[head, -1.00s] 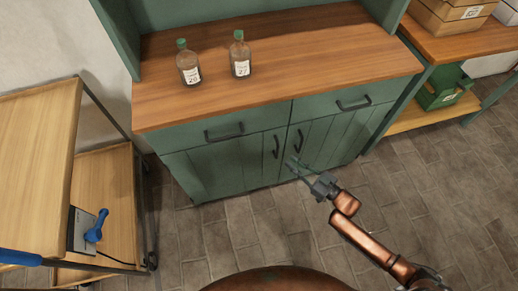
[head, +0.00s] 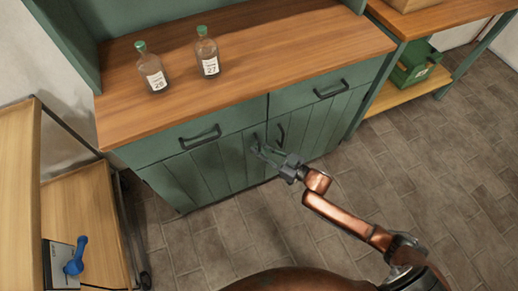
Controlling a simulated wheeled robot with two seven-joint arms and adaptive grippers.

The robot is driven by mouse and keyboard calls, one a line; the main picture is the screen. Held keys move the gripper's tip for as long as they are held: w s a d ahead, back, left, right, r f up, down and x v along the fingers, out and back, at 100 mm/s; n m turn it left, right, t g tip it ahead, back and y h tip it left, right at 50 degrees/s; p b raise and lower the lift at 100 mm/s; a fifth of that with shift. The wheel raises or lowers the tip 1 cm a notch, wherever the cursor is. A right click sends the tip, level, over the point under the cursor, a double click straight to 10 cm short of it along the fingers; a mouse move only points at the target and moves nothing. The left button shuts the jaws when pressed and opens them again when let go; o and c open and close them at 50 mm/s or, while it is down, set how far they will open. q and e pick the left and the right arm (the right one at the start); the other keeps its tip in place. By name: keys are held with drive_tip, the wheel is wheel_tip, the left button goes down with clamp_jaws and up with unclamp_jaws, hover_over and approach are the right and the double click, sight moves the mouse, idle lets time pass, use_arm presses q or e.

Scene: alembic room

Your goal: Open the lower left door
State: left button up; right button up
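My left gripper is out of view.
Two closed drawers with dark handles (head: 200,137) sit above the doors. Two labelled bottles (head: 151,70) (head: 207,55) stand on the wooden top. A wooden-shelved cart (head: 85,215) with a blue-handled device stands at left. A shelf with a green crate (head: 415,68) is at right. Floor in front is clear.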

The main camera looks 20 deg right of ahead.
drive_tip(key=shift+c, duration=0.2)
clamp_jaws()
drive_tip(key=shift+s, duration=0.1)
